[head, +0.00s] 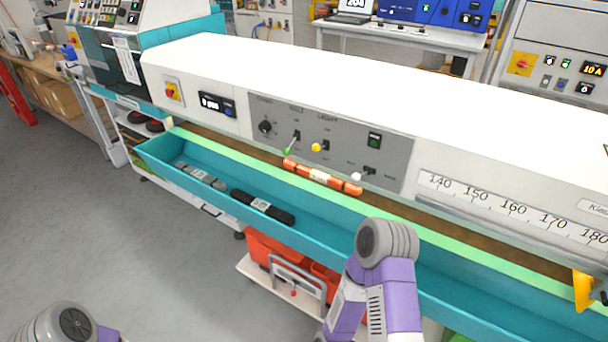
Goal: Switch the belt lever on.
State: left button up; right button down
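The grey control panel (345,133) is on the front of the long white machine. A lever with a green knob (287,151) is on it, under a small label that seems to read BELT. Its knob hangs down and to the left of its mount. To its right is a switch with a yellow knob (316,147), under the LIGHT label. A lever with a white knob (356,177) is at the panel's lower right. Parts of both my arms show at the bottom, but neither gripper is in view.
An orange-red bar (322,177) lies just below the panel. A teal trough (314,219) runs along the machine's front and holds a grey item (201,177) and a black item (262,207). A red-on-yellow stop button (172,91) is left of the panel.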

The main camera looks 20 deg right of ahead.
aim_at(286, 151)
jog(key=z, duration=0.65)
jog(key=i, duration=0.6)
jog(key=u, duration=1.15)
